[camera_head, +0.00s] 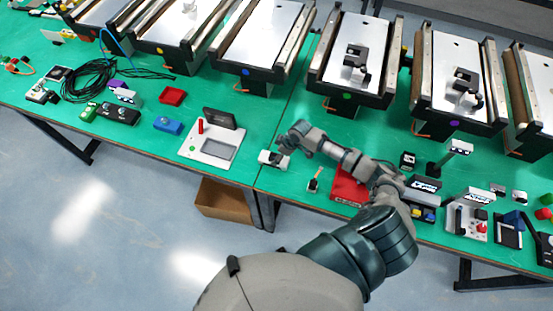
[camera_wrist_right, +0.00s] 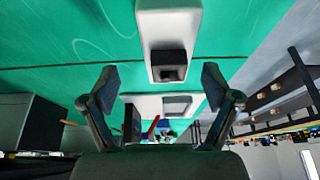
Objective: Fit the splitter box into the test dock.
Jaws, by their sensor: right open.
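A small white piece with a black block on it, which I take for the splitter box (camera_head: 268,159), lies on the green table in the head view. In the right wrist view the splitter box (camera_wrist_right: 168,22) is straight ahead between my fingers. My right gripper (camera_head: 285,144) is open and empty just above and beside it; its spread fingers show in the right wrist view (camera_wrist_right: 160,76). The likely test dock (camera_head: 193,153) is a white plate with a grey recess, a red cylinder and an upright black panel, left of the box. The dock (camera_wrist_right: 148,103) also shows in the right wrist view.
Conveyors (camera_head: 265,45) line the back. A red box (camera_head: 348,187) and a small upright part (camera_head: 314,181) are near my right arm. A blue block (camera_head: 168,125) and black cables (camera_head: 90,80) lie left. Green table is clear between the dock and the splitter box.

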